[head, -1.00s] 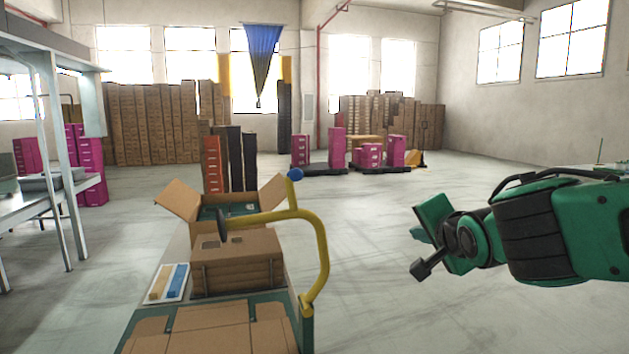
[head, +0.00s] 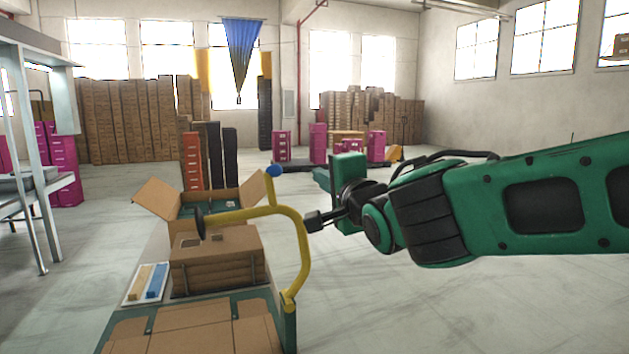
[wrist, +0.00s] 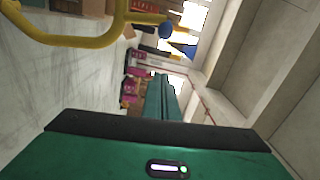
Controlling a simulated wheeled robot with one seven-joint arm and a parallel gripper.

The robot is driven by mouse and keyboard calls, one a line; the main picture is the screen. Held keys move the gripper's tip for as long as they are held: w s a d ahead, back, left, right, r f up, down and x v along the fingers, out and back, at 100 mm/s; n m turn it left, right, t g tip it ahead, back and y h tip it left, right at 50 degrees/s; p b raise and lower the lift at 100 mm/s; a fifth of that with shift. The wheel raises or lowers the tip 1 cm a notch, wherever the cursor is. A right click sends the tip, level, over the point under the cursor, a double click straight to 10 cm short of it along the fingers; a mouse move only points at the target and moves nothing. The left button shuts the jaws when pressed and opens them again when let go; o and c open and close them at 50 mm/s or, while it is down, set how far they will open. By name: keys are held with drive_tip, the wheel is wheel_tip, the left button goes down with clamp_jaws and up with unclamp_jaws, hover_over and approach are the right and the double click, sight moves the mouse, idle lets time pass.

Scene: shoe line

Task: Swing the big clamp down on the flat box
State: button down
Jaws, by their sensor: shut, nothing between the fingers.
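The big clamp (head: 302,255) is a yellow curved arm with a dark round pad (head: 200,222) and an upright lever ending in a blue ball (head: 273,171). Its pad hangs at the top of a brown cardboard stack (head: 218,270); whether they touch is unclear. A flat brown cardboard piece (head: 195,330) lies on the green bench in front; I cannot tell which is the flat box. My gripper (head: 322,178) is shut and empty, right of the blue ball and apart from it. The wrist view also shows its fingers (wrist: 160,97), the yellow arm (wrist: 70,38) and the ball (wrist: 166,30).
An open carton (head: 225,204) stands behind the stack. A white tray (head: 147,284) with yellow and blue pieces lies to its left. A grey metal rack (head: 30,150) stands at far left. The floor right of the bench is clear.

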drive_tip(key=w+a, duration=0.6)
drive_tip(key=w, duration=0.1)
drive_tip(key=shift+w+a+f, duration=0.2)
drive_tip(key=shift+f, duration=0.05)
idle(0.4)
